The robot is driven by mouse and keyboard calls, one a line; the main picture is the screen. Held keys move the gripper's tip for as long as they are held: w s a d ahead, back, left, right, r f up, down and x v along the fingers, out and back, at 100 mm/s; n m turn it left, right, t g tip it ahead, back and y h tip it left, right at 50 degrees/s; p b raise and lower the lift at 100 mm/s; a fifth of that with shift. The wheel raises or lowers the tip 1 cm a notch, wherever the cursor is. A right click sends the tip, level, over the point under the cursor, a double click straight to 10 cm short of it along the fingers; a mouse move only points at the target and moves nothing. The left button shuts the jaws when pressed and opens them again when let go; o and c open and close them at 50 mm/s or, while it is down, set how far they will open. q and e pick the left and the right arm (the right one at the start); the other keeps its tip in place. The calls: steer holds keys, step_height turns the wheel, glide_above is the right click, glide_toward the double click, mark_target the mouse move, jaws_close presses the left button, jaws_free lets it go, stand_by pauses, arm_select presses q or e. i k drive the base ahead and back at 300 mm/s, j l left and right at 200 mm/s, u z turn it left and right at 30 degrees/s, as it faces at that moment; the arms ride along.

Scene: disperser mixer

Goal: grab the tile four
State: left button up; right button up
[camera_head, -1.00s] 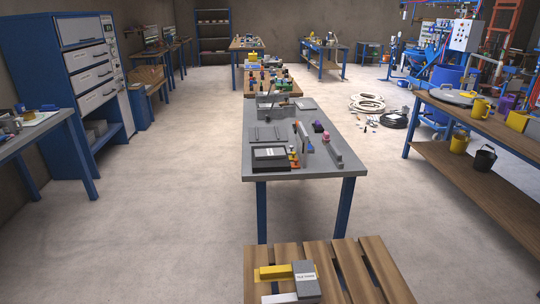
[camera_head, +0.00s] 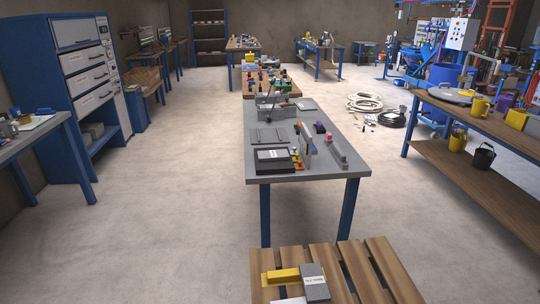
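I cannot make out which thing is tile four; no label reads clearly enough. A grey block with a white label (camera_head: 313,281) lies on the wooden slatted pallet (camera_head: 376,262) at the bottom of the view. A yellow block (camera_head: 283,275) lies against its left side, and a pale piece below it is cut off by the frame edge. On the grey table (camera_head: 330,168), a dark box with a light label (camera_head: 274,160) sits at the near left corner. Flat grey plates (camera_head: 268,138) lie behind it. Neither of my grippers is in view.
Thin upright plates (camera_head: 304,139) and a grey bar (camera_head: 333,152) stand on the table's right half. A workbench (camera_head: 480,127) is on the right and a blue cabinet (camera_head: 58,95) on the left.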

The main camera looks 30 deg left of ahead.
mark_target(270, 155)
steer(key=j+z, duration=0.2)
steer(key=j, duration=0.35)
steer(key=j+z, duration=0.15)
steer(key=j, duration=0.4)
steer(key=j+z, duration=0.2)
steer(key=j, duration=0.3)
steer(key=k+j+z, duration=0.15)
steer(key=j, duration=0.4)
steer(key=k+j+z, duration=0.2)
steer(key=j, duration=0.3)
steer(key=i, duration=0.1)
